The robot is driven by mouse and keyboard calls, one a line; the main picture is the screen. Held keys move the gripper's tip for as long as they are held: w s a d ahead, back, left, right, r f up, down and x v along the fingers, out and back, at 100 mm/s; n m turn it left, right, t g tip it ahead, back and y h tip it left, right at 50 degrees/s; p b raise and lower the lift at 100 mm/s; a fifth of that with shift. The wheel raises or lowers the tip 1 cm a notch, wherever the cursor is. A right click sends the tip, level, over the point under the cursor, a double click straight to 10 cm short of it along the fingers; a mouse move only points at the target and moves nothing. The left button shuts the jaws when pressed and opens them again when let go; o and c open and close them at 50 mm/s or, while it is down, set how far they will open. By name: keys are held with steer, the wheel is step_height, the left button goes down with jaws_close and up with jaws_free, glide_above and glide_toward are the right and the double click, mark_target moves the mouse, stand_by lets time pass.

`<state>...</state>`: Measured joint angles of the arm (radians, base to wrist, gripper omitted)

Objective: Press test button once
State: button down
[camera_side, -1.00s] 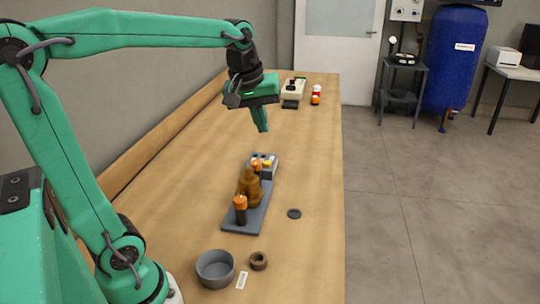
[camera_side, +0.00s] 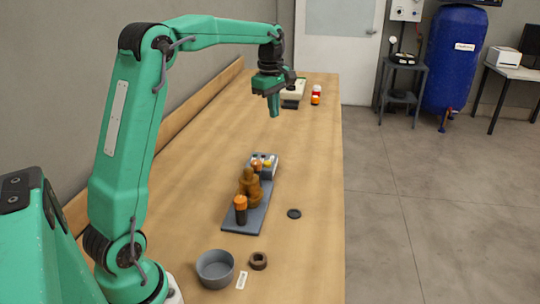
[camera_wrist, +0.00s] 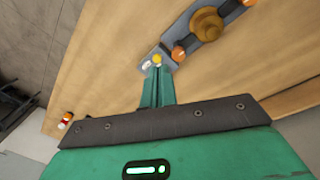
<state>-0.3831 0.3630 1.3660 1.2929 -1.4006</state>
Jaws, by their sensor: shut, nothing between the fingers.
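A small grey control box (camera_side: 270,159) stands at the far end of the dark base plate (camera_side: 232,221) on the bench. It has a yellow button (camera_side: 267,163) and small pale parts; I cannot tell which is the test button. The brown pump (camera_side: 249,190) stands on the plate between orange-capped parts. My gripper (camera_side: 274,113) is shut and empty, pointing down, high above the bench beyond the box. In the wrist view, my fingers (camera_wrist: 157,88) appear just below the yellow button (camera_wrist: 157,58) and hide part of the box. Nothing touches the box.
A grey bowl (camera_side: 215,269), a brown ring (camera_side: 258,261) and a white label (camera_side: 242,281) lie at the near end. A dark disc (camera_side: 294,213) lies right of the plate. A cream device (camera_side: 293,88) and a red-and-orange item (camera_side: 316,95) stand far back.

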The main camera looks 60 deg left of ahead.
mark_target(267, 162)
steer(key=w+a+f+n+g, duration=0.1)
steer(key=w+a+f+n, duration=0.2)
steer(key=a+f+n, duration=0.3)
steer(key=a+f, duration=0.1)
steer(key=a, duration=0.2)
steer(key=shift+w+a+n+h, duration=0.2)
steer(key=shift+w+n+h, duration=0.1)
steer(key=shift+w, duration=0.1)
steer(key=shift+f, duration=0.15)
step_height(267, 162, down, 14)
steer(key=shift+r, duration=0.1)
stand_by(0.5)
